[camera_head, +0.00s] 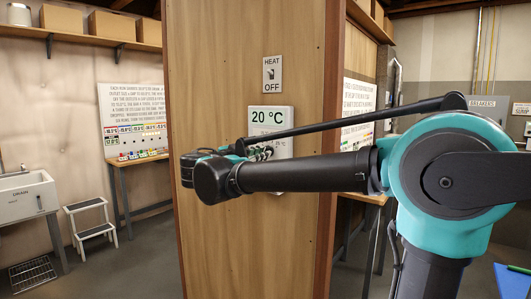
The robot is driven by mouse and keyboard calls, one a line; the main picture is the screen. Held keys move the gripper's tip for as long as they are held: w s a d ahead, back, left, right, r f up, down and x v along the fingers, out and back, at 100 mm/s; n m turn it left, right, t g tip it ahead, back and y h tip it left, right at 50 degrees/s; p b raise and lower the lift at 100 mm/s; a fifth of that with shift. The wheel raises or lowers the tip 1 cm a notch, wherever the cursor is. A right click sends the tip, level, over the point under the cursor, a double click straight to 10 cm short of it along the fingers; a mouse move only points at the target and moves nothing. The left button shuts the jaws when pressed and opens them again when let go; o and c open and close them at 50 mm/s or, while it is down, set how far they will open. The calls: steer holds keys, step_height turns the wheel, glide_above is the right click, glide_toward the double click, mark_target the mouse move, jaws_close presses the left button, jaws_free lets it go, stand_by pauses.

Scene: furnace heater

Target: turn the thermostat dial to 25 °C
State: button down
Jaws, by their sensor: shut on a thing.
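The thermostat (283,115) is a white panel on the wooden wall in the middle of the view. Its display (268,117) reads 20 °C. My arm reaches in from the right across the panel's lower part. My gripper (262,153) is at the panel, mostly behind the arm. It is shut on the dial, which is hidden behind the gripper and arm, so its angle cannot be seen. Above the thermostat is a HEAT switch (272,75) with OFF printed under it.
A step stool (90,215) and a sink (28,195) stand at the left. A bench with coloured items (140,157) is behind. Shelves with cardboard boxes (112,26) run above. Another table (365,197) stands behind the wall's right edge.

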steer(key=m, duration=0.4)
steer(key=shift+m, duration=1.3)
steer(key=c, duration=1.4)
jaws_free()
steer(key=shift+c, duration=0.2)
steer(key=v, duration=0.7)
